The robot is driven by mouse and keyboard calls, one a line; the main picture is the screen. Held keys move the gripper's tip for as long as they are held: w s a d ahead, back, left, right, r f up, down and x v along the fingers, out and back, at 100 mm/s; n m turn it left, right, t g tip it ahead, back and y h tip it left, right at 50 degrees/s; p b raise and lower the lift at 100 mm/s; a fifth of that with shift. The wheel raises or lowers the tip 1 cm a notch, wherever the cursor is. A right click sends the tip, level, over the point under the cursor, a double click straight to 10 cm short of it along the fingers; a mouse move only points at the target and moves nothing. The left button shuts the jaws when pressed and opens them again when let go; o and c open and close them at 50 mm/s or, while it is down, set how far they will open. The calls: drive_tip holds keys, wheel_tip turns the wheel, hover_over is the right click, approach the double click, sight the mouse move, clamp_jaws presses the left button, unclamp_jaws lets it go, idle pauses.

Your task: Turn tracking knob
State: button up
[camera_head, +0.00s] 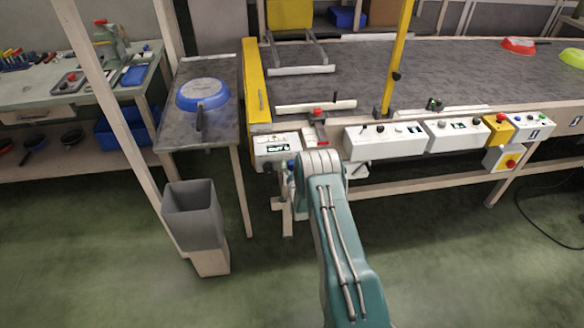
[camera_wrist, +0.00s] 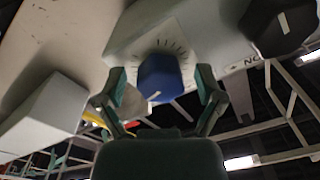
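A blue knob (camera_wrist: 158,80) with a white pointer line sits on a white panel (camera_wrist: 190,28) with dark scale marks around it, in the middle of the wrist view. My gripper (camera_wrist: 160,77) is open, with one finger on each side of the knob. Gaps show between the fingers and the knob, so they look apart from it. In the head view my arm reaches to the front of a white control box (camera_head: 277,150) at the conveyor's left end. My fingers are hidden there behind my arm.
A black knob (camera_wrist: 280,27) is close at the upper right of the wrist view, and a white block (camera_wrist: 45,115) is at left. More control boxes (camera_head: 384,141) line the conveyor front. A side table (camera_head: 205,130) with a blue pan (camera_head: 202,94) and a grey bin (camera_head: 193,215) stand left.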

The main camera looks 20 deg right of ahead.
drive_tip(key=shift+s, duration=0.1)
drive_tip(key=v, duration=1.1)
drive_tip(key=shift+s, duration=0.4)
drive_tip(key=shift+a, duration=0.1)
